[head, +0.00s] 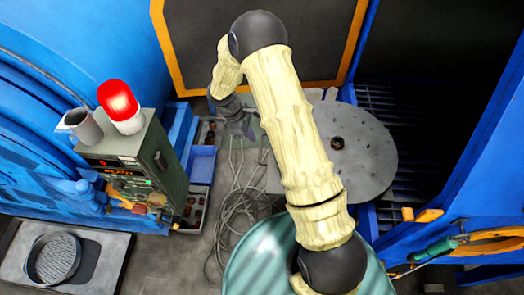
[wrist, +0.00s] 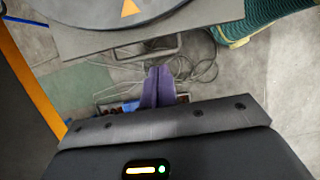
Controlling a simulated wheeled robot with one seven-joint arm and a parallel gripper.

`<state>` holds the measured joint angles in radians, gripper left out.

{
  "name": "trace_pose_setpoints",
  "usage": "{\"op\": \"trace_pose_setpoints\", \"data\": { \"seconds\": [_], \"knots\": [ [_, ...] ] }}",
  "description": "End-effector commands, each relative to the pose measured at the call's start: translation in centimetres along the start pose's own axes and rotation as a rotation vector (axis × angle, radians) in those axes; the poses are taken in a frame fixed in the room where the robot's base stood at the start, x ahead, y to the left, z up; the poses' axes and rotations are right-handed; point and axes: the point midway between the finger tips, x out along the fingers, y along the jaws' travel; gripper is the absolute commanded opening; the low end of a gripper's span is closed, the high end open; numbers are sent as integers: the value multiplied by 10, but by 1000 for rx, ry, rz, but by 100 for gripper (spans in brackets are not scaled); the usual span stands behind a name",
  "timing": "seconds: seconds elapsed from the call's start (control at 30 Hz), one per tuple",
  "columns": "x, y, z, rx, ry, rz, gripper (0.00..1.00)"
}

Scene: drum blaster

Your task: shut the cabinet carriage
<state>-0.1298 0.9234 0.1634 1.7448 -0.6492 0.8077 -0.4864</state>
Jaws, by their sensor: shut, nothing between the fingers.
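The cabinet carriage, a flat grey plate bearing a round grey turntable (head: 368,150), stands out in front of the dark cabinet opening (head: 435,90) at the right of the head view. Slatted rails show beside it. In the wrist view its turntable (wrist: 95,14) and plate edge cross the top, with a bar handle (wrist: 146,48) below the edge. My gripper (wrist: 158,72) is shut and empty, its purple fingertips just below the handle in the picture; I cannot tell whether they touch.
An orange-edged dark door panel (head: 265,45) stands open behind my arm. A green control box (head: 130,165) with a red lamp (head: 119,103) and a cup is at left. Loose cables (head: 240,205) lie on the floor. A round container (head: 54,258) sits at lower left.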

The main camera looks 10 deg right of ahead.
Motion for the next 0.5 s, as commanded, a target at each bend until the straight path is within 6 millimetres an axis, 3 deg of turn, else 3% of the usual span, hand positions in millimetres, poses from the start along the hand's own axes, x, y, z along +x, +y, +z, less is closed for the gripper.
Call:
{"op": "trace_pose_setpoints", "data": {
  "seconds": [0.27, 0.5],
  "knots": [
    [5, 0, 3, 6, -1, -3, 0],
    [32, -1, 2, 2, -2, -4, 0]
  ]
}}
